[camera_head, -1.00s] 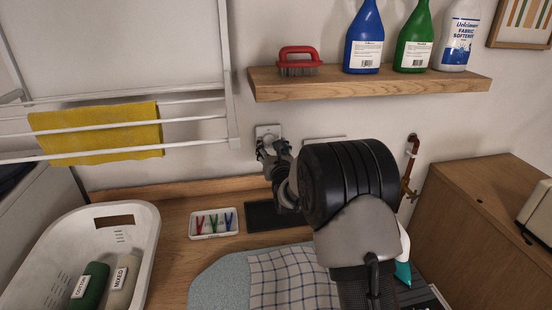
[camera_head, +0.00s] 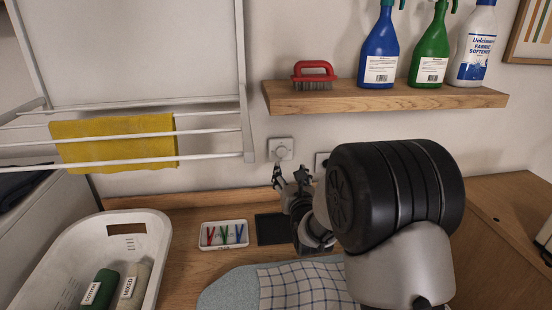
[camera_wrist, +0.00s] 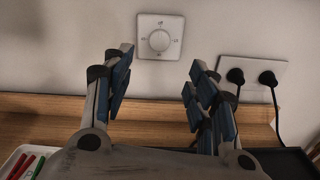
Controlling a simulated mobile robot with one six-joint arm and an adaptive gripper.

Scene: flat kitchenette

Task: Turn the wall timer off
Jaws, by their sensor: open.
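The wall timer (camera_head: 280,149) is a small white square plate with a round dial, fixed to the wall below the shelf. In the wrist view the timer (camera_wrist: 159,37) is upper centre, its round knob facing me with small marks around it. My gripper (camera_head: 291,178) is just below the timer and apart from it. In the wrist view my gripper (camera_wrist: 158,88) is open with its two blue-padded fingers spread and nothing between them. The dial's exact setting is too small to read.
A double socket (camera_wrist: 252,76) with two black plugs is right of the timer. A wooden shelf (camera_head: 385,98) holds a red brush and bottles above. A drying rack (camera_head: 125,135) with a yellow cloth is at left. A white tray (camera_head: 224,246) holds coloured pegs.

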